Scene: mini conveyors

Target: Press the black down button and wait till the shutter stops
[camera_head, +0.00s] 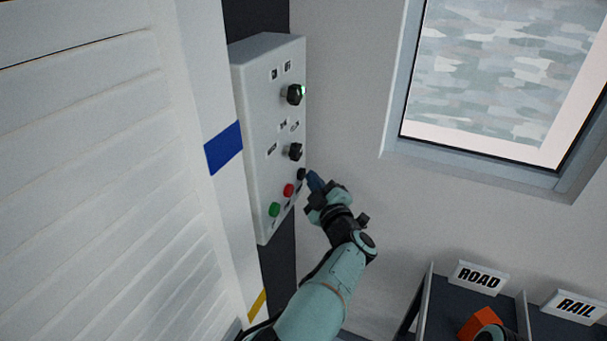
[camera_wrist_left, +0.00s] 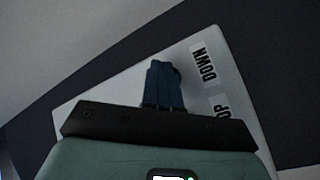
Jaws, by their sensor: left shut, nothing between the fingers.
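A pale control panel (camera_head: 266,130) is fixed upright beside the shutter. Along its lower part are a black button (camera_head: 301,174), a red button (camera_head: 289,190) and a green button (camera_head: 275,209). My left gripper (camera_head: 312,178) is shut and empty, with its blue fingertips right at the black button; I cannot tell whether they touch it. In the left wrist view the shut fingers (camera_wrist_left: 164,84) lie beside the DOWN label (camera_wrist_left: 204,64), and the button is mostly hidden behind them. The white slatted shutter (camera_head: 90,170) fills the left of the head view.
A framed window (camera_head: 480,165) is at the upper right. Bins with ROAD (camera_head: 478,278) and RAIL (camera_head: 574,306) signs stand at the lower right, with an orange object (camera_head: 478,322).

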